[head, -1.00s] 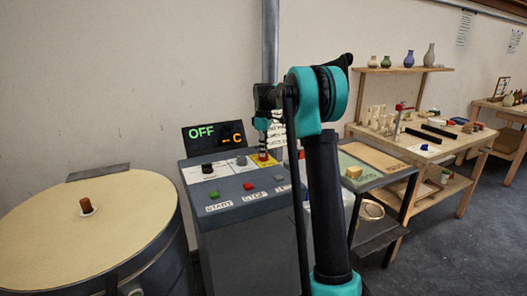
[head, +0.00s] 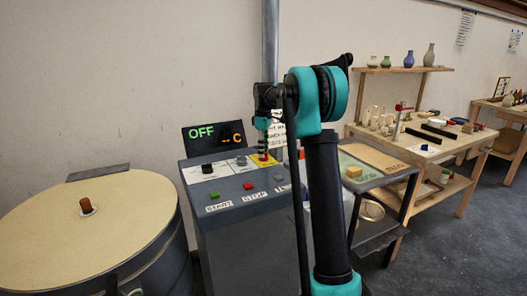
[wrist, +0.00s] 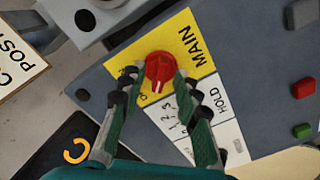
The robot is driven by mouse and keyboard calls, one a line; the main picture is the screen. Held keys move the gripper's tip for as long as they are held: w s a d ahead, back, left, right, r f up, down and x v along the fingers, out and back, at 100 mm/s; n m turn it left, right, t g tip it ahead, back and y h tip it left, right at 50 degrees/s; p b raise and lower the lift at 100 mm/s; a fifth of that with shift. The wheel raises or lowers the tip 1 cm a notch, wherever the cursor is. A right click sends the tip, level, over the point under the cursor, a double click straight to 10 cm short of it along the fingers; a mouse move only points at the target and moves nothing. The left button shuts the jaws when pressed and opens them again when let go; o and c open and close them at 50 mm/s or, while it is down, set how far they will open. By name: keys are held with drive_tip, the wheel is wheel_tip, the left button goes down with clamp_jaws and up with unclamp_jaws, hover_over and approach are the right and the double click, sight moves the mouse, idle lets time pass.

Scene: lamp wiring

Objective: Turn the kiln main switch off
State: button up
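The kiln main switch is a red round knob (wrist: 160,70) with a white pointer mark, on a yellow plate labelled MAIN (wrist: 196,48). In the wrist view its mark points toward the bottom of the picture, slightly left. My gripper (wrist: 160,76) has one finger on each side of the knob, with the tips very close to its edges. I cannot tell whether they press on it. In the head view my gripper (head: 262,150) points down at the control panel (head: 235,185), largely covering the knob. The display (head: 213,135) reads OFF in green, with dashes and C in orange.
A green START button (head: 213,196), a red STOP button (head: 248,186) and a black knob (head: 207,168) are on the same panel. The round kiln (head: 60,230) stands at the left. A vertical pole (head: 270,45) rises behind the panel.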

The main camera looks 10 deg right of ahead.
wheel_tip(320, 180, up, 12)
idle(0.4)
drive_tip(key=shift+f, duration=0.15)
